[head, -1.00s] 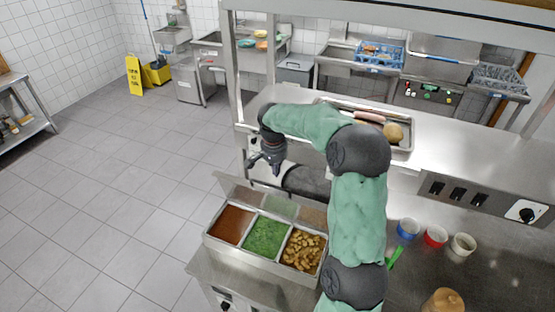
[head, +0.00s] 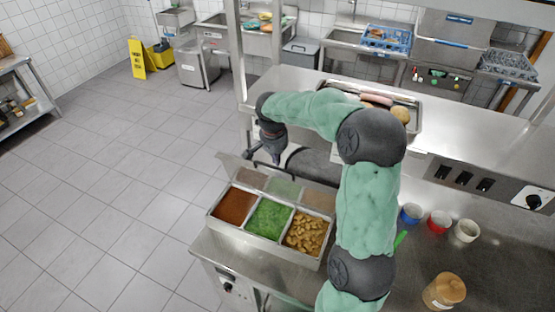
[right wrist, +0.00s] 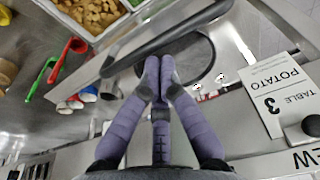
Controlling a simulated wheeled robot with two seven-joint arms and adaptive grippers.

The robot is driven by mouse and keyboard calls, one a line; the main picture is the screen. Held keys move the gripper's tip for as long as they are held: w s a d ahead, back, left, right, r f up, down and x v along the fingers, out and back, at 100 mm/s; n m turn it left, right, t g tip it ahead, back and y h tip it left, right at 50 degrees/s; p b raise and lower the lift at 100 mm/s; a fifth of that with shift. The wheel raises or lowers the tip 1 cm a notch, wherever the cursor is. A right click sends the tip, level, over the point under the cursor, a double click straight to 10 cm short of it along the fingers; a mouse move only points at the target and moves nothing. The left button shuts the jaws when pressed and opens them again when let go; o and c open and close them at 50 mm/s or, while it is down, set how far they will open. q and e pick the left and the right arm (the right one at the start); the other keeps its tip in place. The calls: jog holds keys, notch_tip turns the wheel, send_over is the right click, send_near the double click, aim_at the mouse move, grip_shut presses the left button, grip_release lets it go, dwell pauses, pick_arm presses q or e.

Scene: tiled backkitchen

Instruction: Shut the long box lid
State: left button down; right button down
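The long box (head: 216,221) is a steel container with three open compartments of brown sauce, green food and golden chunks. It stands on the counter in the head view. Its steel lid (head: 229,166) is raised and tilted up along the far side, mirroring the food. My right gripper (head: 274,157) is behind the lid, beside a dark bar-like handle. In the right wrist view the right gripper's fingers (right wrist: 159,66) are together, with the dark handle (right wrist: 165,38) just beyond their tips. Nothing shows held between them. My left gripper is not in view.
Blue, red and white cups (head: 438,222) and a lidded jar (head: 444,291) stand to the right on the counter. A tray of food (head: 413,127) lies on the shelf behind my arm.

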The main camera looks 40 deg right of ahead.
jog(key=shift+s+a+f+b, duration=0.25)
jog(key=shift+s+a+b, duration=0.1)
jog(key=shift+a+b, duration=0.35)
jog(key=s+a+f+t+h+b, duration=0.15)
jog(key=s+a+f+b, duration=0.25)
jog(key=a+f+b, duration=0.6)
jog(key=s+a+f+h+b, duration=0.2)
jog(key=s+a+f+b, duration=0.3)
jog(key=b, duration=1)
jog(key=shift+s+a+f+b, duration=0.1)
jog(key=shift+a+f+b, duration=0.45)
jog(key=shift+f+b, duration=1)
jog(key=shift+s+a+f+b, duration=0.1)
jog(key=shift+a+f+b, duration=0.5)
jog(key=shift+f+b, duration=0.95)
jog(key=shift+s+a+f+b, duration=0.1)
jog(key=shift+a+f+b, duration=0.45)
jog(key=shift+f+b, duration=0.95)
jog(key=shift+f+p, duration=0.3)
jog(key=shift+p, duration=0.1)
